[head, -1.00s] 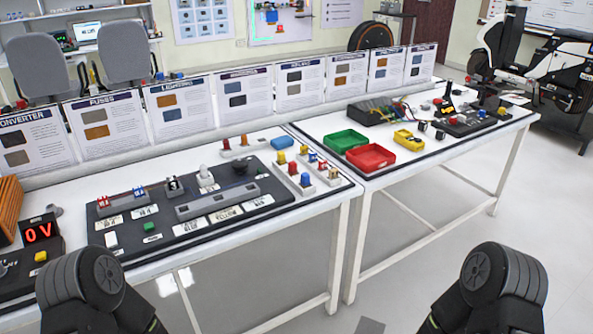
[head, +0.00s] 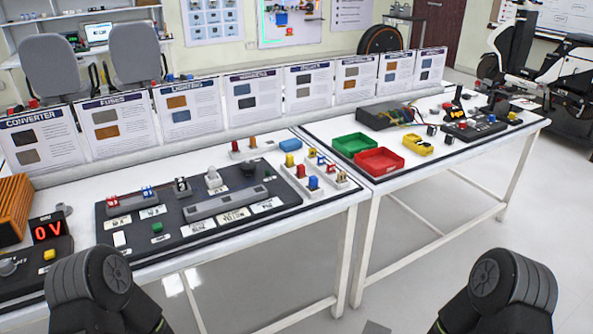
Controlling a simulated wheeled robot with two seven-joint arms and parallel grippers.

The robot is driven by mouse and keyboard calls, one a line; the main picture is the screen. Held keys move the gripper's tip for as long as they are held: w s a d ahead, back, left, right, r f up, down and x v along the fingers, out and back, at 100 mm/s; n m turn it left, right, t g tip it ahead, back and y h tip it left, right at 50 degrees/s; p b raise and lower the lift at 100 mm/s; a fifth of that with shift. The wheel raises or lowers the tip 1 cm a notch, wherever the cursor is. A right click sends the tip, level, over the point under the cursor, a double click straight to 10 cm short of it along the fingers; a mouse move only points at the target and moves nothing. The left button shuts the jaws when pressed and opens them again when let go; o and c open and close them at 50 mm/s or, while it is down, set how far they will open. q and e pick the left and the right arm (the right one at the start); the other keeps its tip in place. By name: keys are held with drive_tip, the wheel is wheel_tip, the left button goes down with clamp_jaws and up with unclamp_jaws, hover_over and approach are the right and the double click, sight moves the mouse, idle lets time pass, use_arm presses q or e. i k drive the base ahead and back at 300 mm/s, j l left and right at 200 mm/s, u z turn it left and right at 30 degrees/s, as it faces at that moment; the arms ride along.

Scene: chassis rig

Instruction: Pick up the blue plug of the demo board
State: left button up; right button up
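The demo board (head: 284,207) is a dark panel on the near table, with white labels, a grey strip, and red and blue parts near its top left. Small plugs stand on light strips right of it. One plug with a blue top (head: 313,183) stands at the near end of a strip, beside red and yellow ones. A smaller blue piece (head: 331,169) is on the strip to its right. I cannot tell which blue part is the board's plug. Only dark rounded links of my two arms show at the bottom corners. Both grippers are out of view.
A green bin (head: 352,144) and a red bin (head: 377,162) sit on the second table, with a yellow tray (head: 417,145) beside them. A blue block (head: 290,145) lies behind the strips. Upright info cards line the back edge. A 0 V display (head: 47,230) stands at left.

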sight(313, 180)
drive_tip(key=i+l+u, duration=0.1)
drive_tip(key=u, duration=0.25)
drive_tip(key=i+l+u, duration=0.2)
drive_tip(key=u, duration=0.15)
drive_tip(key=i+l+u, duration=0.35)
drive_tip(key=k+j, duration=0.1)
